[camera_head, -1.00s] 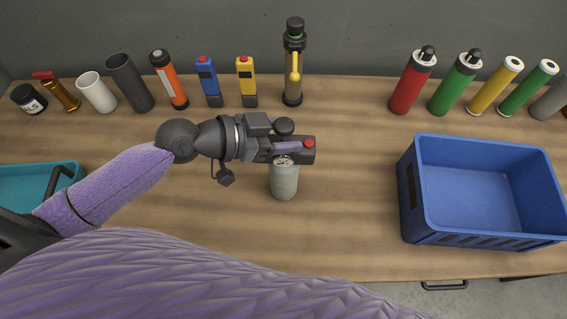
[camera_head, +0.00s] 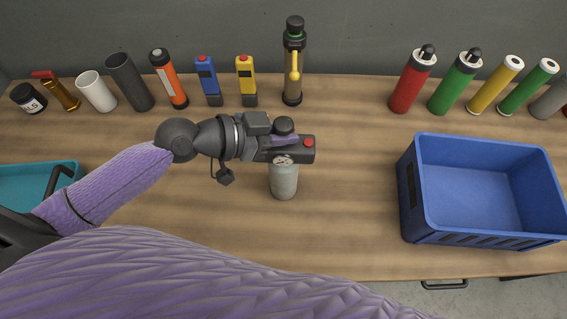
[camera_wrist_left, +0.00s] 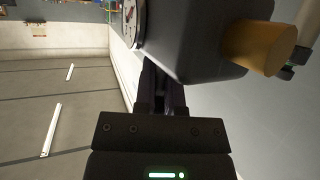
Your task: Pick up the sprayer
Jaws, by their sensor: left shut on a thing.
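The sprayer (camera_head: 284,182) stands upright near the middle of the table, with a light grey bottle, a small dial near its top and a round black cap above. My left gripper (camera_head: 292,149) reaches in from the left and is shut on its upper part, across the neck area. The fingers hide much of that part. In the left wrist view the sprayer (camera_wrist_left: 205,38) is a large, dark, shaded body between the fingers, with the dial at its left and an orange cylinder beside it. I cannot see a gap under the bottle. My right gripper is out of view.
A blue crate (camera_head: 408,215) stands to the right and a teal bin (camera_head: 70,168) at the left edge. Bottles and tools line the back, including a brown bottle with a yellow part (camera_head: 293,85) behind my gripper. The table front (camera_head: 340,235) is clear.

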